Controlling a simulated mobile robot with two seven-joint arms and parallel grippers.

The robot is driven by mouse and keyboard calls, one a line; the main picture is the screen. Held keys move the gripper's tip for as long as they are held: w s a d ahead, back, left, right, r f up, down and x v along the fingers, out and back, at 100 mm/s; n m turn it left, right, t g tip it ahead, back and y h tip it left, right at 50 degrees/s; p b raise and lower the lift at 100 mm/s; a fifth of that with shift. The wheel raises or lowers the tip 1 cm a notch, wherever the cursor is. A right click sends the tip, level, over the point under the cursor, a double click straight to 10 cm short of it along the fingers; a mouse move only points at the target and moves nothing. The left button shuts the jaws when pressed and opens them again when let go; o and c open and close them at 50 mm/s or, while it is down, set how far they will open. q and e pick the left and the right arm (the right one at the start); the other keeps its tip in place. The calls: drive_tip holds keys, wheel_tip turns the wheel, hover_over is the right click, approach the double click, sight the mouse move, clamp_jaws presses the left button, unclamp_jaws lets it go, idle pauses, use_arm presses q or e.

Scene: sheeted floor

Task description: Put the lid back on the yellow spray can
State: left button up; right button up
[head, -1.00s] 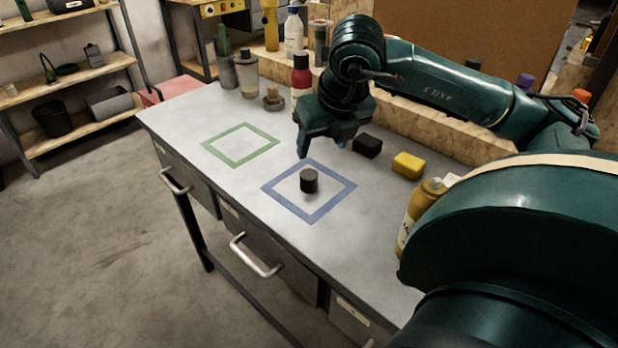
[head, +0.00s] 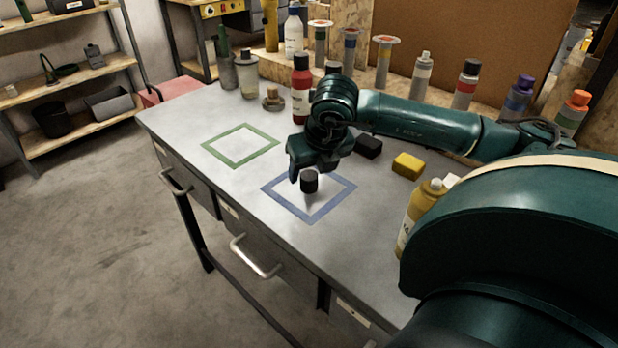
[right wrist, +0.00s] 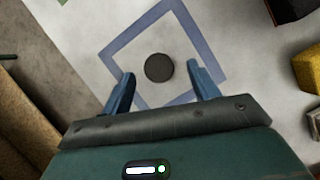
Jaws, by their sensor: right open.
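The black lid (head: 309,182) stands on the grey bench inside the blue taped square (head: 330,211). In the right wrist view the lid (right wrist: 159,68) is a dark disc just ahead of and between the two blue fingertips. My right gripper (head: 306,178) is low over the square, open and empty, with its fingers (right wrist: 163,78) on either side of the lid's line. The yellow spray can (head: 414,216) stands at the right of the bench, partly hidden behind my own arm; a pale nozzle shows on its top. My left gripper is not in view.
A black block (head: 368,147) and a yellow block (head: 408,165) lie right of the square. Several spray cans, including a red bottle (head: 301,90), stand along the back. The green taped square (head: 240,160) is empty.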

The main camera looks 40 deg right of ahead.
sight(309, 175)
drive_tip(key=x, duration=0.3)
drive_tip(key=shift+w+f, duration=0.1)
drive_tip(key=shift+c, duration=0.6)
drive_tip(key=c, duration=0.9)
